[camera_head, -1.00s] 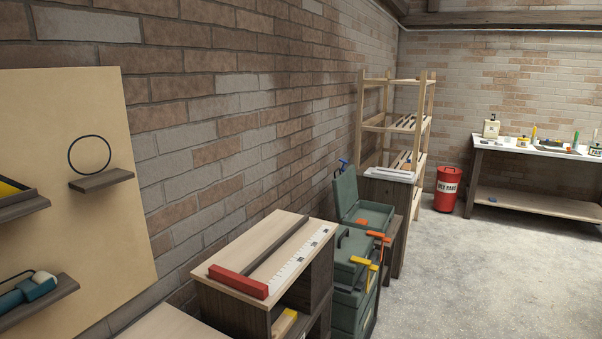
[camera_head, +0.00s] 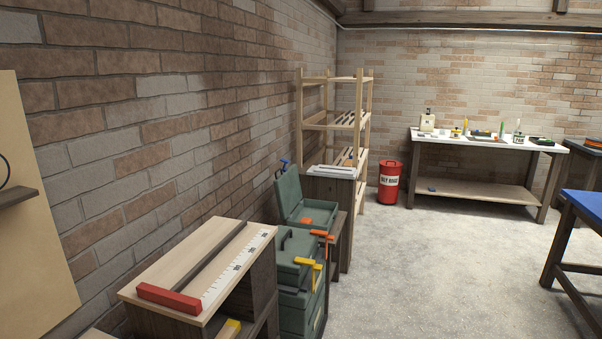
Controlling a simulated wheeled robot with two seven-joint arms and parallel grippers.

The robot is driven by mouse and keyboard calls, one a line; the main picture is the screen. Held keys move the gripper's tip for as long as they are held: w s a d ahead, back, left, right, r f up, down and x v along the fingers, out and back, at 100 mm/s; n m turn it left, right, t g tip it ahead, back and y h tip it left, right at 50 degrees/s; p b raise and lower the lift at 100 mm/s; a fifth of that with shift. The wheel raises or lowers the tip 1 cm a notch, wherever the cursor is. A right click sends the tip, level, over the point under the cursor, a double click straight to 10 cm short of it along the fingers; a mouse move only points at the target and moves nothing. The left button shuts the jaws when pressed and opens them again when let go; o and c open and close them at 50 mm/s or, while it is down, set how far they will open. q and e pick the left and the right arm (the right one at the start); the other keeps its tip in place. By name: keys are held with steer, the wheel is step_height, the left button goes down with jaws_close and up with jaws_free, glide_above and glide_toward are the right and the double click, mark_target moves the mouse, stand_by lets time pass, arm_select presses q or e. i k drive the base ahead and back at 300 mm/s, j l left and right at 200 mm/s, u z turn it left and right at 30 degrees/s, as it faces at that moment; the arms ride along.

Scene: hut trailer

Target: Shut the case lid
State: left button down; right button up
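A green case stands open on a small dark stand beside the brick wall, and its raised lid (camera_head: 289,193) leans back toward the wall. The case's lower half (camera_head: 318,214) is open toward me, with an orange item (camera_head: 305,220) at its near side. Neither of my grippers is in the view.
A stack of green toolboxes (camera_head: 298,290) with orange and yellow clamps stands in front of the case. A wooden cabinet (camera_head: 170,262) is nearer, at left. A shelf rack (camera_head: 335,122), red bin (camera_head: 390,182) and white-topped bench (camera_head: 480,143) stand behind.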

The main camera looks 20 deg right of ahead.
mark_target(287, 187)
steer(key=z, duration=0.45)
steer(key=i+l+u, duration=0.2)
steer(key=i+l, duration=0.8)
steer(key=i, duration=0.15)
